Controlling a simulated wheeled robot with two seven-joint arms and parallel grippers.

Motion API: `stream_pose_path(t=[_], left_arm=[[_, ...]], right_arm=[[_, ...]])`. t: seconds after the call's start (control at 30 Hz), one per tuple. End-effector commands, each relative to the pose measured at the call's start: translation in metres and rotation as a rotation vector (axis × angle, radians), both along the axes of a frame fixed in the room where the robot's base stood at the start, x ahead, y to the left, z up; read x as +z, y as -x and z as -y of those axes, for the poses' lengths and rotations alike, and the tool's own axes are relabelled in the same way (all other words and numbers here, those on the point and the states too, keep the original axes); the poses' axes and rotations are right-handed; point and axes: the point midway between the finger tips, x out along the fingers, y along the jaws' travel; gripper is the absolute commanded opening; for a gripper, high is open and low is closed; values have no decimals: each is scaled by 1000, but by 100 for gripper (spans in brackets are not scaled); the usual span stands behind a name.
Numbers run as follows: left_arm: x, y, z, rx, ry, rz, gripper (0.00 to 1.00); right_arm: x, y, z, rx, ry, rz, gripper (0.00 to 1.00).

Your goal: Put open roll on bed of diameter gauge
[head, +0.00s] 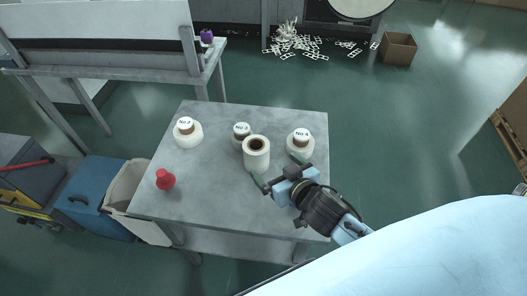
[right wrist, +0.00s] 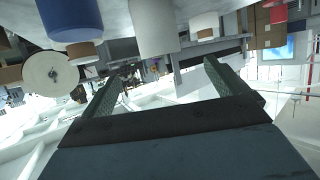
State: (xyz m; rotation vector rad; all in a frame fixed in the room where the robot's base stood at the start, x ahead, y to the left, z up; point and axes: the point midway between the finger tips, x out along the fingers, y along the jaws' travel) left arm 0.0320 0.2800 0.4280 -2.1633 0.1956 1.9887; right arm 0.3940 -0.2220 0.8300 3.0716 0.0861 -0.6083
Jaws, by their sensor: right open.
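The open roll (head: 257,160), a white cylinder with a brown core and a dark hole on top, stands upright on the grey table (head: 230,195). My right gripper (head: 278,171) is open and empty, just to the right of and in front of this roll. Its two green fingers also show apart in the right wrist view (right wrist: 162,76), with nothing between them. A white cylinder (right wrist: 153,25) hangs at the top of that view; I cannot tell which roll it is. I cannot pick out the diameter gauge or its bed. My left gripper is not in view.
Capped rolls stand near: No 3 (head: 187,135) back left, another (head: 240,130) behind the open roll, No 4 (head: 300,146) just beyond my right gripper. A red object (head: 165,180) stands at the left. The table's front middle is clear. A bin (head: 125,195) adjoins the left edge.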

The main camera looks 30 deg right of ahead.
Motion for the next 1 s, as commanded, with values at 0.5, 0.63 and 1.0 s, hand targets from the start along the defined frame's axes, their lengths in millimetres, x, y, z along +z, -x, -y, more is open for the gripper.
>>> stream_pose_path(t=[0.5,0.63,1.0], left_arm=[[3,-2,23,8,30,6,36],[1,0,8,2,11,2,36],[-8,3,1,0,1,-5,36]], right_arm=[[-23,-56,-5,7,3,0,98],[-29,-69,-5,5,2,-1,98],[-42,-103,-3,6,5,0,98]])
